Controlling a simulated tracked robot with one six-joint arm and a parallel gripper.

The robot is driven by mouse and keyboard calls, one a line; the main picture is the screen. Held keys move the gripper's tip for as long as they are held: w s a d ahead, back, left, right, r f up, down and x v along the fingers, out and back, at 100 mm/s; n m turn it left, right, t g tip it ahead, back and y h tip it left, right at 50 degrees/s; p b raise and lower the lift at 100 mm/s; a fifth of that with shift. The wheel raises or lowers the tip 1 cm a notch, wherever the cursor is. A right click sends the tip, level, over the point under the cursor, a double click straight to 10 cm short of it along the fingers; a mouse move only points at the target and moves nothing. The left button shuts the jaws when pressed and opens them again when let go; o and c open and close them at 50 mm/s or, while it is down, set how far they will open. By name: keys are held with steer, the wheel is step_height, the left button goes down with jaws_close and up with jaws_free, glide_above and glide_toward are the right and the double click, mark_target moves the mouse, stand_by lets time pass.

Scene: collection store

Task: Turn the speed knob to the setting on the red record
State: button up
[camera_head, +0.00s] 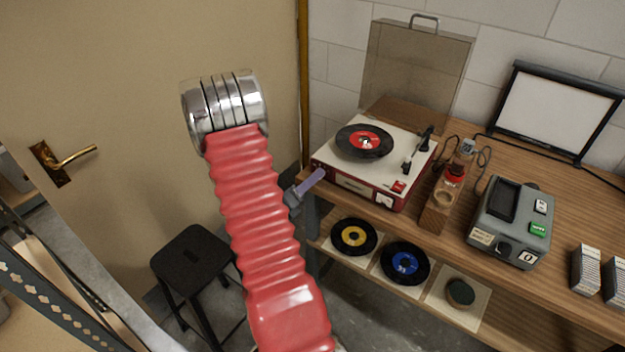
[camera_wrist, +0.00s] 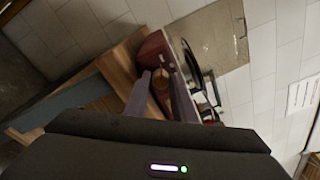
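The red record player (camera_head: 362,187) stands at the left end of the wooden bench, its clear lid raised. A black record with a red label (camera_head: 365,141) lies on its platter; the label's white marking is too small to read. My gripper (camera_head: 318,173) is at the player's left front corner. In the wrist view my gripper (camera_wrist: 160,75) has its two purple fingers apart, pointing at the red side of the player (camera_wrist: 153,48). A brownish round part, apparently the speed knob (camera_wrist: 160,82), shows between the fingers. I cannot make out its setting or any contact.
A yellow-label record (camera_head: 354,237), a blue-label record (camera_head: 405,263) and a dark round item (camera_head: 461,292) lie on the lower shelf. A black stool (camera_head: 194,254) stands on the floor at left.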

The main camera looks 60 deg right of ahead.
jaws_close()
